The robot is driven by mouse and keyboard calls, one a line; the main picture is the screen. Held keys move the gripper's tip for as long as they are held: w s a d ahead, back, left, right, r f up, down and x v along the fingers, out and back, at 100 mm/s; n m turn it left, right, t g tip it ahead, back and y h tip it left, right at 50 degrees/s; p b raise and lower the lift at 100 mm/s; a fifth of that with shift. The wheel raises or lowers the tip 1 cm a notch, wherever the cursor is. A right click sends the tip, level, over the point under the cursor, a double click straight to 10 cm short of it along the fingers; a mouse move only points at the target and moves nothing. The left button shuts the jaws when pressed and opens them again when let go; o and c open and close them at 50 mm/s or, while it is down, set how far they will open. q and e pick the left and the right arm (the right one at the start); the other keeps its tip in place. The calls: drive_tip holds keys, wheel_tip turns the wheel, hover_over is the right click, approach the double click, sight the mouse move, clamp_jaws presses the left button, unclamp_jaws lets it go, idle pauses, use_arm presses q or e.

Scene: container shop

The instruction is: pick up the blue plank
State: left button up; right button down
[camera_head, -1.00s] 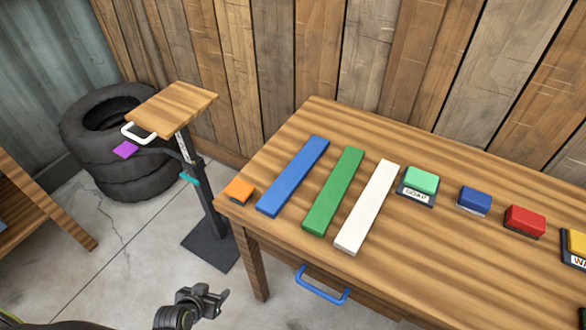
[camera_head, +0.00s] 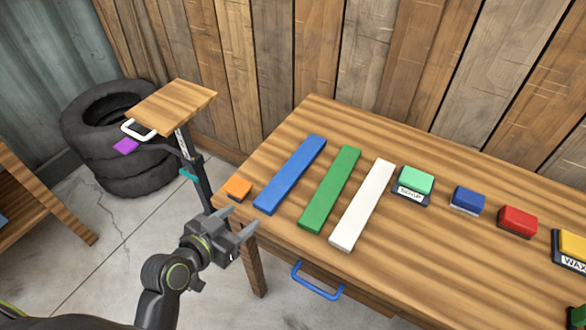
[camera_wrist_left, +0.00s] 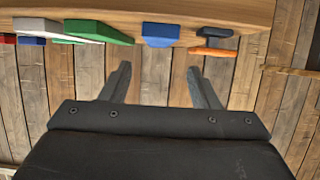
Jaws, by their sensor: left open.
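The blue plank (camera_head: 291,174) lies flat on the wooden table, leftmost of three planks. Its near end also shows in the left wrist view (camera_wrist_left: 160,33), ahead of and between the fingers. My left gripper (camera_head: 245,239) is open and empty, just off the table's left front corner, short of the plank and not touching it. In the left wrist view both fingers (camera_wrist_left: 160,82) stand wide apart with nothing between them. My right gripper is in neither view.
A green plank (camera_head: 331,189) and a white plank (camera_head: 362,205) lie right of the blue one. Coloured blocks line the right side. A blue drawer handle (camera_head: 317,282) juts from the table front.

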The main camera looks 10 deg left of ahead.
use_arm(q)
approach(270, 196)
drive_tip(key=x, duration=0.4)
drive_tip(key=shift+w+p, duration=0.1)
drive_tip(key=shift+p, duration=0.2)
drive_tip(key=shift+p+x, duration=0.5)
drive_tip(key=shift+x, duration=2.15)
drive_tip(key=shift+f, duration=0.15)
drive_tip(key=c, duration=0.7)
